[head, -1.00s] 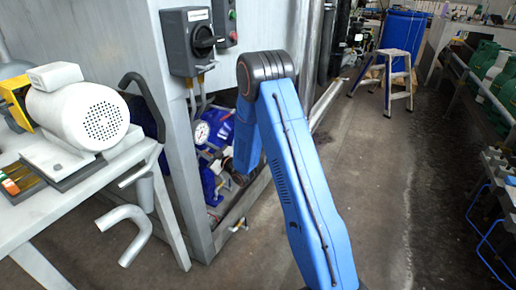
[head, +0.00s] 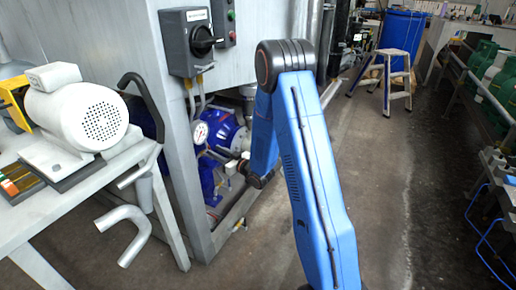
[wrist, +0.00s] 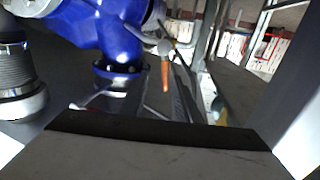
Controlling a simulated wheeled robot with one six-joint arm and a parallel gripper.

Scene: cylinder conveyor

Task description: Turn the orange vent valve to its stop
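An orange lever handle (wrist: 165,74), which looks like the vent valve, hangs down near the middle of the wrist view. It joins silver pipework by a blue pump body (wrist: 118,35). I cannot make out the orange handle in the head view. My gripper (wrist: 160,150) shows as a dark and grey block across the bottom of the wrist view, apart from the handle in the picture. Its fingertips are not clear.
The blue pump (head: 222,130) and a round white gauge (head: 200,133) sit inside the grey machine frame (head: 190,200). A black switch box (head: 192,40) is mounted above. A bench with a white motor (head: 85,110) stands left. The floor aisle at right is clear up to a step stool (head: 390,75).

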